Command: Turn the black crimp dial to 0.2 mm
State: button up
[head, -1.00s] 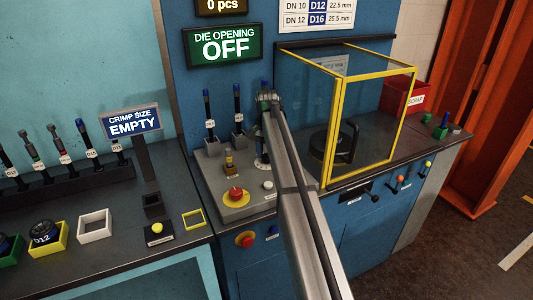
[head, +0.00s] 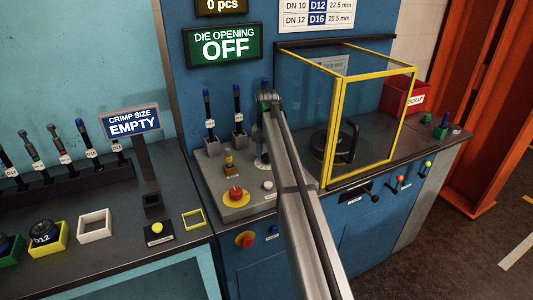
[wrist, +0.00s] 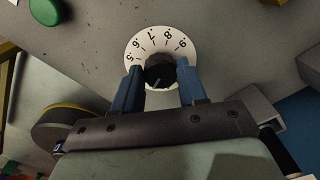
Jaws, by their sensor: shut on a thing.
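The black crimp dial (wrist: 160,67) sits in the middle of a round white scale plate (wrist: 188,47) in the wrist view. Several numbers are printed around the scale's visible part, and a pale mark shows on the knob's near side. What value the mark reads I cannot tell. My gripper (wrist: 160,84) has one finger on each side of the knob and is shut on it. In the head view my arm hides the knob and most of the gripper. The die opening sign (head: 224,46) reads OFF.
A red stop button (head: 235,194) on yellow stands left of my arm on the console. Upright blue-topped tools (head: 208,118) stand behind it. A yellow-framed guard box (head: 338,130) stands close on the right. A green button (wrist: 45,10) shows in the wrist view.

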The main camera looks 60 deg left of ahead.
aim_at(267, 156)
jog(key=shift+n, duration=1.2)
jog(key=shift+w, duration=0.1)
jog(key=o, duration=1.1)
jog(key=shift+c, duration=0.2)
jog(key=shift+r, duration=0.1)
notch_tip(267, 156, up, 14)
